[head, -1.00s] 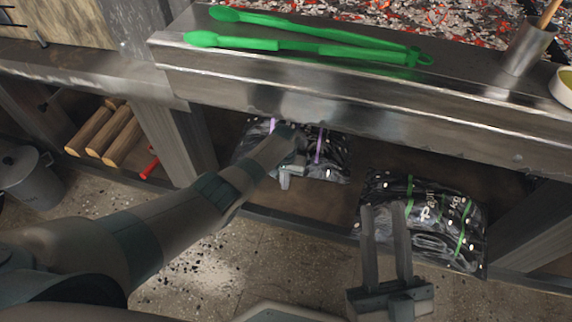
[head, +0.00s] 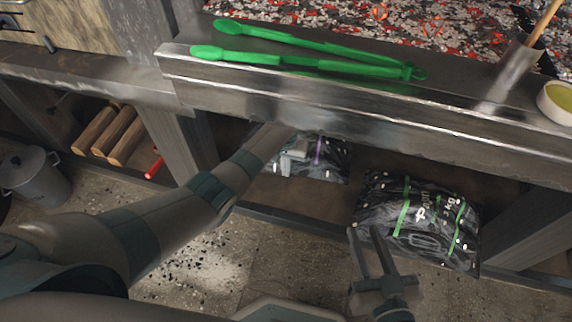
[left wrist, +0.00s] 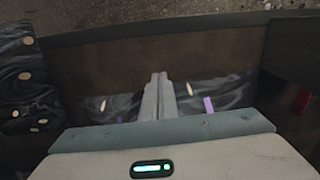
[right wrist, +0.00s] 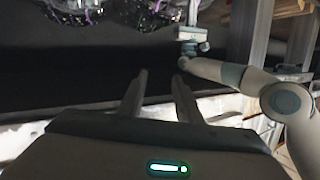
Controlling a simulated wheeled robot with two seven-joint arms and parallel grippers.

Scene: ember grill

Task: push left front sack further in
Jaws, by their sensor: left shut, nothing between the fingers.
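The left front sack, black with purple bands (head: 335,165), lies on the shelf under the grill counter. It shows in part in the left wrist view (left wrist: 235,92). My left gripper (head: 291,160) is shut and empty at the sack, and its fingers (left wrist: 157,88) overlap it in the left wrist view. I cannot tell whether they touch. My left forearm and the counter hide part of the sack. My right gripper (head: 364,230) is open and empty, in front of the shelf beside the green-banded sack; its spread fingers show in the right wrist view (right wrist: 160,90).
The black sack with green bands (head: 430,225) lies at the shelf's front, to the right. The steel counter edge (head: 350,120) overhangs the shelf. Green tongs (head: 310,60) lie on the counter. Logs (head: 115,135) and a metal pot (head: 33,175) are at the left.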

